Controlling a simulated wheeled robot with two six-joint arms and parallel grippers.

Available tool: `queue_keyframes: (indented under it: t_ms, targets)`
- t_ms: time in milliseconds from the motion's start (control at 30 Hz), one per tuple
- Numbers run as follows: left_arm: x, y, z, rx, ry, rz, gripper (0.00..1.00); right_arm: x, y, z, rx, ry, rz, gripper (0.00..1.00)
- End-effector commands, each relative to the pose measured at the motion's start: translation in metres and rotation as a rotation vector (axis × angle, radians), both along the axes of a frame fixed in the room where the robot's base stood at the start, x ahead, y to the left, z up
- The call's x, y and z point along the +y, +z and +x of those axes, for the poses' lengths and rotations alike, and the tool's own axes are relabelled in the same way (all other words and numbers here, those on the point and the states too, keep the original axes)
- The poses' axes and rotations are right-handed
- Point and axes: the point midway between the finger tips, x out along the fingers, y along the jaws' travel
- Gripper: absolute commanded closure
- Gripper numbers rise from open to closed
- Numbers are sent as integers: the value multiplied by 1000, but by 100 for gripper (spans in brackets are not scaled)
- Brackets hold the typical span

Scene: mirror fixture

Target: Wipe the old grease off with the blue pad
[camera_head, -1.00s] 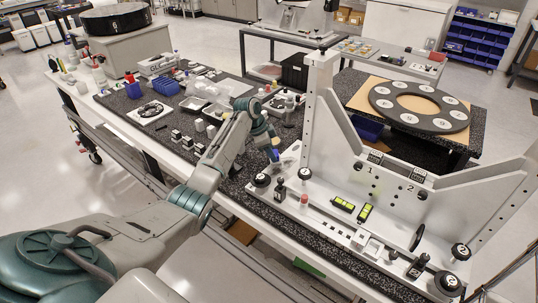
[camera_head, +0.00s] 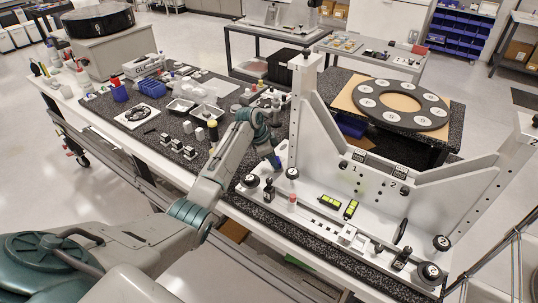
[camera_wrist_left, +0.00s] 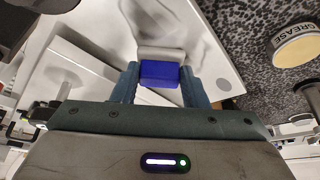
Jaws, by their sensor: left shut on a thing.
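My left gripper (camera_head: 275,162) reaches over the left end of the white mirror fixture (camera_head: 328,130), beside the base of its left upright. In the left wrist view, my left gripper (camera_wrist_left: 160,82) is shut on the blue pad (camera_wrist_left: 160,74), with a pale layer along the pad's far side. A grey, streaky grease smear (camera_wrist_left: 190,28) lies on the white plate just beyond the pad. I cannot tell whether the pad touches the plate. In the head view the pad is mostly hidden by the gripper. My right gripper is out of view.
A pot labelled GREASE (camera_wrist_left: 297,46) stands on the speckled bench in the left wrist view. Black knobs (camera_head: 250,181) and green level vials (camera_head: 350,209) sit on the fixture base. Trays and bottles (camera_head: 197,107) crowd the bench to the left.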

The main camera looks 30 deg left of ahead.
Motion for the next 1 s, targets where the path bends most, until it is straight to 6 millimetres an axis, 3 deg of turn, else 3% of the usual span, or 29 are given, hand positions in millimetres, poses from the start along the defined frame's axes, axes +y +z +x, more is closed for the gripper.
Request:
queue_keyframes:
  t_ms: [433,800,1000]
  targets:
    - [-29,2,-2,0,-2,-2,78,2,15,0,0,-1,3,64]
    - [-33,1,19,-5,-1,-6,78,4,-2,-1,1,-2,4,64]
    - [-27,2,21,-7,-1,-7,78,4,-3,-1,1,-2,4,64]
